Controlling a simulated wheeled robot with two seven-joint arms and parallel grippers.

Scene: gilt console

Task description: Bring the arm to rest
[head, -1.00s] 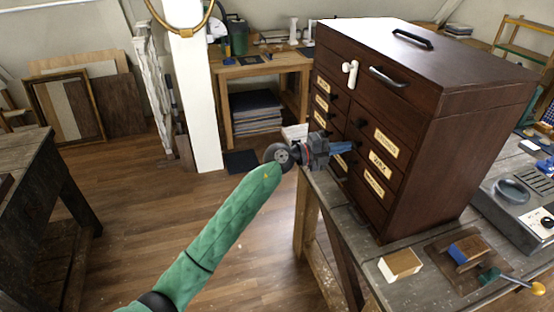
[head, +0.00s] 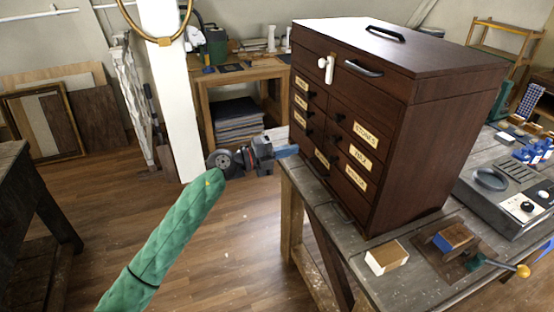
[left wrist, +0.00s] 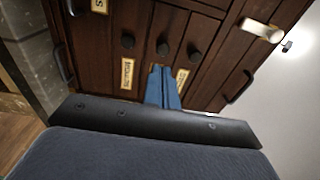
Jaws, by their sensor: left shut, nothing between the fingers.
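My left arm, in a green quilted sleeve, reaches in from the lower left of the head view. Its left gripper (head: 288,151) is in front of the left side of a dark wooden drawer cabinet (head: 425,140), near the bench edge. The blue fingers are shut with nothing between them; they also show in the left wrist view (left wrist: 162,88), pointing at the drawer fronts with their black knobs. Whether the fingertips touch the cabinet cannot be told, but a gap seems to lie between them. My right gripper is not in view.
The cabinet stands on a grey workbench (head: 345,218) with a white latch (head: 327,68) on its front. A wooden block (head: 386,257), a small vise-like tool (head: 450,240) and a grey machine (head: 510,190) are to the right. Open floor (head: 235,255) lies left of the bench.

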